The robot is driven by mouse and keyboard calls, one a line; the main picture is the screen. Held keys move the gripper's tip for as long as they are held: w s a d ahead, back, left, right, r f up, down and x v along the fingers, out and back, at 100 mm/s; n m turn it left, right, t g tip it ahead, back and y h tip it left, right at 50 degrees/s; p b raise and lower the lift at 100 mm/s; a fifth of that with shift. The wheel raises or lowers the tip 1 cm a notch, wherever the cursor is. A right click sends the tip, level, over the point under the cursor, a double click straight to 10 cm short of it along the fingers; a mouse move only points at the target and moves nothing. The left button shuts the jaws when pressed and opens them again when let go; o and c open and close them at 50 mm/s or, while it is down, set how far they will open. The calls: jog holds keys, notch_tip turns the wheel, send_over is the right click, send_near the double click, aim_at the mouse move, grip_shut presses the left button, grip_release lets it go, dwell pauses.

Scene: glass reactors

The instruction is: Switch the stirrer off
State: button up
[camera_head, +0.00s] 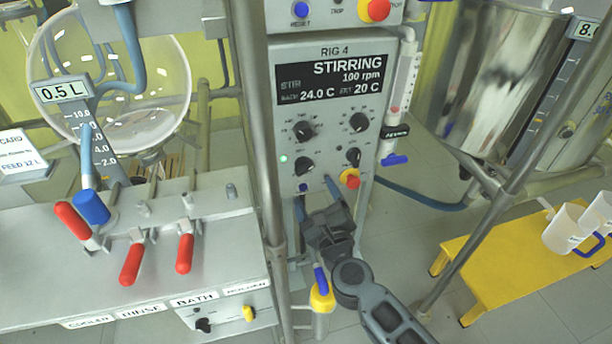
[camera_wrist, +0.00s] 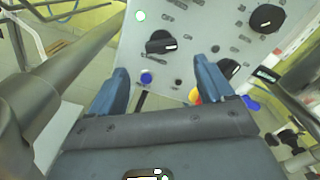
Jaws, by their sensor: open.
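The RIG 4 control box (camera_head: 330,100) stands upright in the head view. Its display (camera_head: 331,78) reads STIRRING, 100 rpm, with 24.0 C and 20 C below. A green lamp (camera_head: 283,158) is lit beside the lower-left black knob (camera_head: 304,166). My gripper (camera_head: 316,194) is open at the panel's bottom edge. In the wrist view its blue fingers (camera_wrist: 160,70) stand apart, with the lower-left knob (camera_wrist: 158,43) and a blue button (camera_wrist: 147,77) showing between them. The right finger partly hides the lower-right knob (camera_wrist: 229,68) and the red-and-yellow button (camera_wrist: 196,97). Knob labels are too small to read.
A metal post (camera_head: 262,150) runs close along the box's left side. Red-handled valves (camera_head: 131,265) sit on a bench at left. A slanted grey leg (camera_head: 480,220) and a yellow stool (camera_head: 480,255) stand at right. Another box above carries a red-and-yellow button (camera_head: 377,9).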

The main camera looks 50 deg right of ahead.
aim_at(306, 171)
jog(key=shift+m, duration=0.3)
jog(key=x, duration=0.8)
jog(key=shift+w+d, duration=0.15)
jog(key=shift+d, duration=0.1)
jog(key=c, duration=1)
